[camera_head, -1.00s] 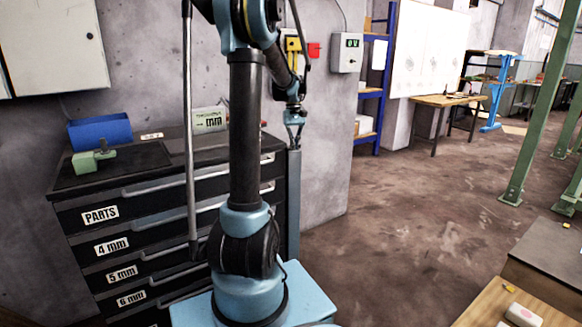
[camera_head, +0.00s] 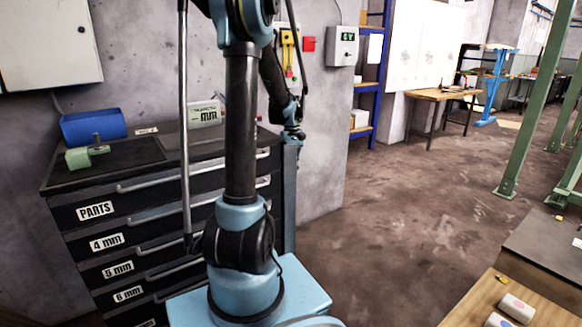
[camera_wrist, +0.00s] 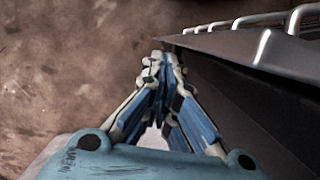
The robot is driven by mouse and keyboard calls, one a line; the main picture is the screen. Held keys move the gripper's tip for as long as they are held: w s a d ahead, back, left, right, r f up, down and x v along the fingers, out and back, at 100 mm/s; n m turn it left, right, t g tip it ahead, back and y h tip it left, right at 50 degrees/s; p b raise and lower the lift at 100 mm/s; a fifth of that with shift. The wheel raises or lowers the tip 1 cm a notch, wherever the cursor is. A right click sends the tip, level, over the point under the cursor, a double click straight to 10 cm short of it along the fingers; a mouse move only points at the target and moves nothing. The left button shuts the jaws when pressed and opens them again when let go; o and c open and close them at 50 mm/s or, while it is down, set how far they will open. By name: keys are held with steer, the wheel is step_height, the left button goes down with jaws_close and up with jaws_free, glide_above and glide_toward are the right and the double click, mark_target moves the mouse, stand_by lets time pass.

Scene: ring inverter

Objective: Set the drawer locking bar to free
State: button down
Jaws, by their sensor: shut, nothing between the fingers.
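A tall grey upright bar (camera_head: 289,200), which looks like the locking bar, stands at the right front edge of the dark drawer cabinet (camera_head: 60,190) in the head view. My gripper (camera_head: 292,141) is at the top end of this bar; contact cannot be told. In the wrist view my gripper (camera_wrist: 160,58) is shut, its fingertips together and empty. A long dark grey surface (camera_wrist: 225,45) of the cabinet or bar runs close along its right side. The drawer fronts that show look closed. Part of the cabinet is hidden behind my arm.
A green vise (camera_head: 86,155), a blue bin (camera_head: 93,127) and a sign (camera_head: 204,113) stand on the cabinet. A grey box with a display (camera_head: 343,46) hangs on the wall. Brown floor (camera_head: 400,190) is open to the right.

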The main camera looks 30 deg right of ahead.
steer(key=shift+s+a, duration=0.1)
steer(key=shift+s, duration=0.1)
steer(key=shift+s, duration=0.9)
